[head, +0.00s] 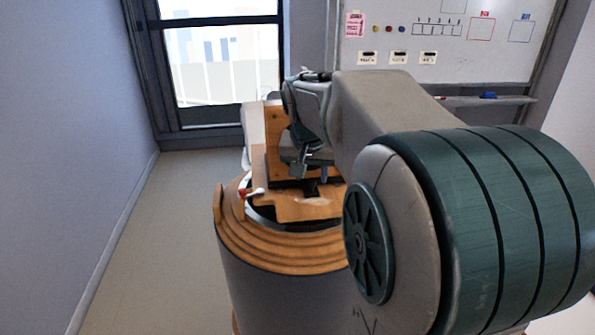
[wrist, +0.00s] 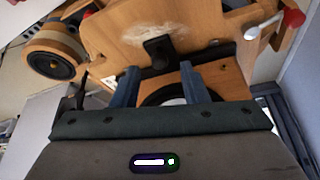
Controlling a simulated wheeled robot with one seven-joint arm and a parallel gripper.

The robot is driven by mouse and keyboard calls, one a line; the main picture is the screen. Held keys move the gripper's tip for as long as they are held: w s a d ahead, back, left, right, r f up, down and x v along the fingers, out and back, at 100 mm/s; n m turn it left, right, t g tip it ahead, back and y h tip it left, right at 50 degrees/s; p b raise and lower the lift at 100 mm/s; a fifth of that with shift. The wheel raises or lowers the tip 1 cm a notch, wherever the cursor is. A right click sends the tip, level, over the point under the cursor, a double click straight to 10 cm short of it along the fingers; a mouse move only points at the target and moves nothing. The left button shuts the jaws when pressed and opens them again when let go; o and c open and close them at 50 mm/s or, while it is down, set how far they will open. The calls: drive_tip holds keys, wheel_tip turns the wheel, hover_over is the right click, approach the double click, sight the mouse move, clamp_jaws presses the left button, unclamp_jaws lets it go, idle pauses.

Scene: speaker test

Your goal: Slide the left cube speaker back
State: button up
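In the head view my gripper (head: 309,172) points down over a wooden board on a round stand, beside an upright wooden panel (head: 275,125). The panel may be part of a cube speaker; my arm hides much of it. In the wrist view my gripper (wrist: 160,75) has its two blue fingers apart, with a wooden face (wrist: 228,78) and a dark and white ring partly hidden behind them. I cannot tell whether this is the left speaker. A wooden piece with a dark round cone (wrist: 50,65) is at the left.
The wooden board (head: 290,208) lies on the round stand (head: 290,250), with a red-tipped white part (head: 246,191) at its left. A black knob (wrist: 158,50) is on the board in the wrist view. Floor left of the stand is free. A whiteboard (head: 440,40) hangs behind.

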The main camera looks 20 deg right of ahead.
drive_tip(key=shift+x, duration=1.45)
clamp_jaws()
drive_tip(key=shift+w, duration=0.1)
